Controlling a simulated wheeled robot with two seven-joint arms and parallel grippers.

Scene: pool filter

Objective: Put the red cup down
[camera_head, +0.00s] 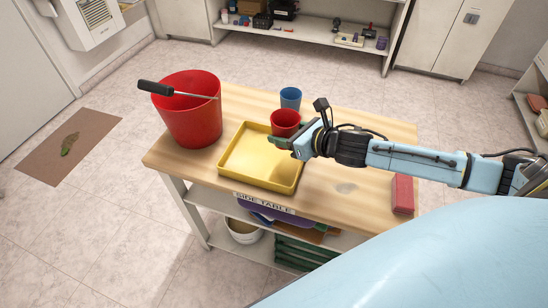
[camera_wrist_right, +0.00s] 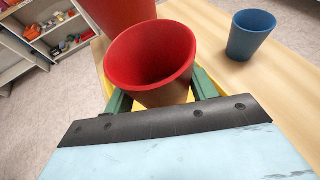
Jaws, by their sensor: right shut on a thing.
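A red cup (camera_head: 285,120) is held by my right gripper (camera_head: 283,143) at the right rim of the yellow tray (camera_head: 236,182). In the right wrist view the red cup (camera_wrist_right: 155,60) is upright or slightly tilted, its open top toward the camera, with a green finger of the gripper (camera_wrist_right: 160,90) on each side. I cannot tell whether the cup's base touches anything; its lower part is hidden. My left gripper does not show.
The wooden side table (camera_head: 345,205) holds a big red bucket (camera_head: 190,115) with a screwdriver-like tool (camera_head: 165,90) across it, a blue cup (camera_head: 290,98) behind the red cup, and a red block (camera_head: 402,194) at right. The tray is empty.

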